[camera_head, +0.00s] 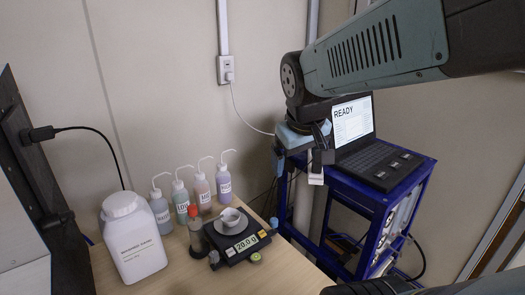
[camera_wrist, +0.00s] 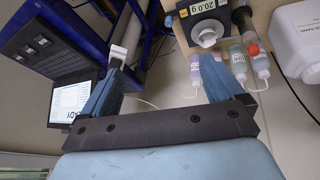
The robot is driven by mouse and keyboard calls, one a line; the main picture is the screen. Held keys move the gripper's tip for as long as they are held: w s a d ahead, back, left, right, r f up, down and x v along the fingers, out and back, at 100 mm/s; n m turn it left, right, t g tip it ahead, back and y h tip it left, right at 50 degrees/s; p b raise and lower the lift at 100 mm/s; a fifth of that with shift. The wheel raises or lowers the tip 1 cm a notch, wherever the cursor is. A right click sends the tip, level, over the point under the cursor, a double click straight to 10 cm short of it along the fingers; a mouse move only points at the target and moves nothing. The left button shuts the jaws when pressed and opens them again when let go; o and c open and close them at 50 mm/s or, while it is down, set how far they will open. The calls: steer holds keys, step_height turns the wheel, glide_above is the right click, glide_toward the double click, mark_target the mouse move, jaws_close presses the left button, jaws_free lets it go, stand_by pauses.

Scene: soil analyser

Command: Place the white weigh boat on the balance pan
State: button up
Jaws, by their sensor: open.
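The balance (camera_head: 238,245) stands on the wooden bench in the head view and its display reads 20.0 g. A small white cup-like vessel, apparently the weigh boat (camera_head: 231,217), sits upright on the round pan (camera_head: 236,229). The balance also shows upside down in the wrist view (camera_wrist: 207,10), with the white vessel (camera_wrist: 208,38) on it. My gripper (camera_head: 316,165) is up and to the right of the balance, beyond the bench edge. In the wrist view its two fingers (camera_wrist: 164,68) are wide apart with nothing between them.
Several wash bottles (camera_head: 181,199), a large white jar (camera_head: 132,236) and a red-capped tube (camera_head: 195,232) crowd the balance's left and back. A blue cart (camera_head: 365,205) carries a laptop (camera_head: 360,140) at right. A pale block (camera_wrist: 118,53) shows by one fingertip; whether they touch is unclear.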

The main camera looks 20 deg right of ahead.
steer(key=s, duration=0.1)
steer(key=s+d+r+m+y, duration=0.1)
steer(key=s, duration=0.1)
steer(key=s+r+m+t, duration=0.1)
steer(key=s, duration=0.1)
steer(key=shift+s+d+r, duration=0.1)
steer(key=shift+d+r, duration=0.15)
steer(key=shift+s, duration=0.1)
stand_by(1.0)
